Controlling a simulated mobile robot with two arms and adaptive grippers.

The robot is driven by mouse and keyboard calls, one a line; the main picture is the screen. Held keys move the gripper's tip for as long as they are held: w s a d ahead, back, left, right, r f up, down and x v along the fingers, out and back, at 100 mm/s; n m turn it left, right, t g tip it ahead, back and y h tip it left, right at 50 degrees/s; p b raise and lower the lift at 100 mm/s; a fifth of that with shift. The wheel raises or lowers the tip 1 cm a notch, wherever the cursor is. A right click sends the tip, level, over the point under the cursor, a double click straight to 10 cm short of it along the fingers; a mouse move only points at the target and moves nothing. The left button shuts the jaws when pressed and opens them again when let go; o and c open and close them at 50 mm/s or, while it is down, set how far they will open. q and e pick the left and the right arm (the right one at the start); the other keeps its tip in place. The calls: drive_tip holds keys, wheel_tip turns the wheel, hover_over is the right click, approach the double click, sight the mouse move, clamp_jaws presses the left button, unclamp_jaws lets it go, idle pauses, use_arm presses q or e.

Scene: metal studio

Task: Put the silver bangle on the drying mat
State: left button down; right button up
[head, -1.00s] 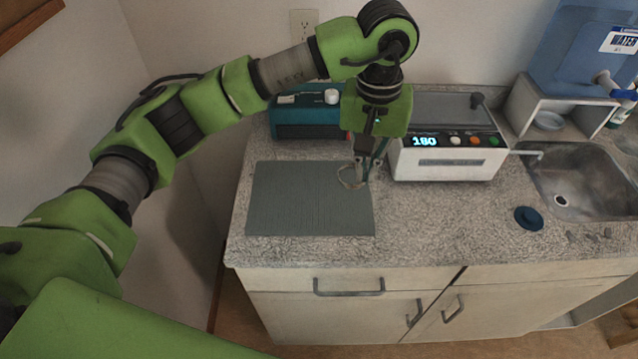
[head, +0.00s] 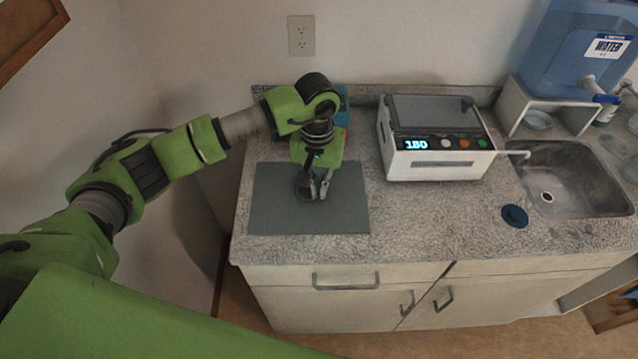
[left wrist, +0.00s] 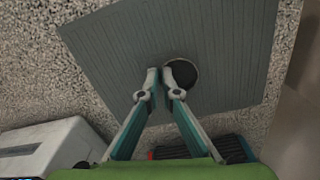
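The silver bangle (left wrist: 197,74) shows in the left wrist view as a thin pale ring around a dark round patch, with its near edge at my fingertips. My left gripper (head: 319,191) points down over the drying mat, its fingers close together on the bangle's rim; the fingertips also show in the left wrist view (left wrist: 160,75). The bangle is hard to make out in the head view, beside a dark patch. The drying mat (head: 272,215) is a flat grey-green ribbed sheet on the counter; it fills much of the left wrist view (left wrist: 235,45). I cannot tell whether the bangle touches it. My right gripper is not in view.
A white machine (head: 435,165) with a lit display stands right of the mat. A teal appliance (head: 343,118) is behind my arm. A dark blue round stopper (head: 515,216) lies near the sink (head: 585,185). A water jug (head: 570,60) stands at the back right. The counter's front middle is clear.

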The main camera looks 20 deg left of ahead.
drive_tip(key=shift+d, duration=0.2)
use_arm(q)
drive_tip(key=shift+f, duration=0.15)
drive_tip(key=c, duration=2.3)
unclamp_jaws()
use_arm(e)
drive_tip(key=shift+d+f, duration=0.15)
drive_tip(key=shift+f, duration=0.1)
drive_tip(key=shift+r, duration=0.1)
